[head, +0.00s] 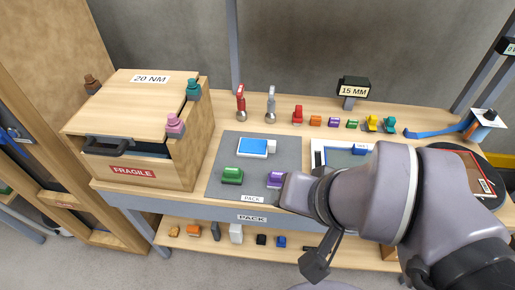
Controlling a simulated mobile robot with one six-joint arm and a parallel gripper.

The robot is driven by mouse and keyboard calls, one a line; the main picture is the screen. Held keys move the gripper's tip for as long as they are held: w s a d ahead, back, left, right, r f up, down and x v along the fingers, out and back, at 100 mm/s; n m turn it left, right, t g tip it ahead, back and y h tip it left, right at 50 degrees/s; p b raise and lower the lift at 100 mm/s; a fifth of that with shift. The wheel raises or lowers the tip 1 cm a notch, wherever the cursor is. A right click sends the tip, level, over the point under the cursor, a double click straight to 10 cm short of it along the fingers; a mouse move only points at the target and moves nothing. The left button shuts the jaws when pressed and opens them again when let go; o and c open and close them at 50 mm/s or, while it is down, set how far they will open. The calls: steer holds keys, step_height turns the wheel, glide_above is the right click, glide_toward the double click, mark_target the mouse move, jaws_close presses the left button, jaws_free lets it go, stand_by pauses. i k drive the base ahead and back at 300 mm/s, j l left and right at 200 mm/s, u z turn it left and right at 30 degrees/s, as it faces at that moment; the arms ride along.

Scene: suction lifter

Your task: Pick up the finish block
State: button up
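I cannot tell which piece is the finish block, as no block carries a readable finish mark. On the grey mat (219,165) lie a green block (232,175), a purple block (275,179) and a blue-and-white piece (252,147). A row of small coloured blocks, among them a red one (297,115), an orange one (316,121) and a yellow one (372,123), stands along the back of the bench. My arm reaches in from the right, its end close to the purple block. My fingertips cannot be made out, so their opening and any hold are hidden.
A wooden box (130,130) marked FRAGILE, with coloured knobs on and around it, fills the bench's left. Two suction-type tools (241,104) stand behind the mat. A sign (353,88) reads 15 MM. A lower shelf (190,250) holds several small items. My arm covers much of the right.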

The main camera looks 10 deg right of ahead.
mark_target(275, 181)
steer(key=i+j, duration=0.2)
steer(key=j, duration=0.15)
steer(key=i+j, duration=0.2)
steer(key=j, duration=0.15)
steer(key=i+j, duration=0.2)
steer(key=j, duration=0.15)
steer(key=z, duration=0.05)
